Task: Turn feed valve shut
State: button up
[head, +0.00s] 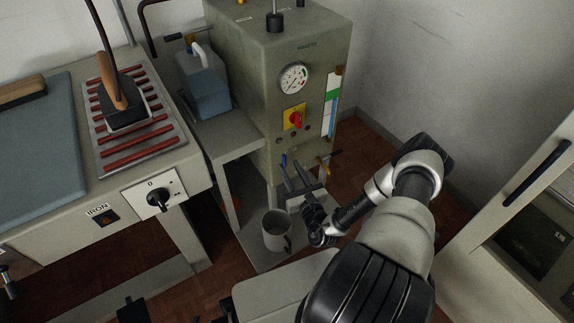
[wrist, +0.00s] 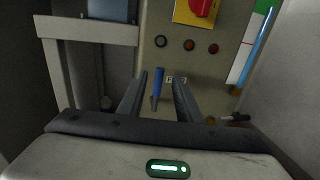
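A lever with a blue handle (wrist: 158,84), which looks like the feed valve, is low on the front of the grey-green boiler cabinet (head: 232,40). In the wrist view the lever runs up and down the picture, with a small label beside it too small to read. My gripper (wrist: 160,78) is open, with one finger on each side of the blue lever; I cannot tell whether either finger touches it. In the head view my gripper (head: 293,168) is at the cabinet's lower front and partly hides the lever (head: 283,160).
A second valve with a dark handle (head: 325,158) is close on the right. Above are a red knob on a yellow plate (head: 295,118) and a gauge (head: 294,77). A grey mug (head: 277,236) stands below my gripper. The ironing table (head: 150,178) is left.

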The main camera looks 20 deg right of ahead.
aim_at(285, 158)
jog(key=shift+w+b, duration=0.35)
jog(key=shift+w, duration=1.55)
grip_shut()
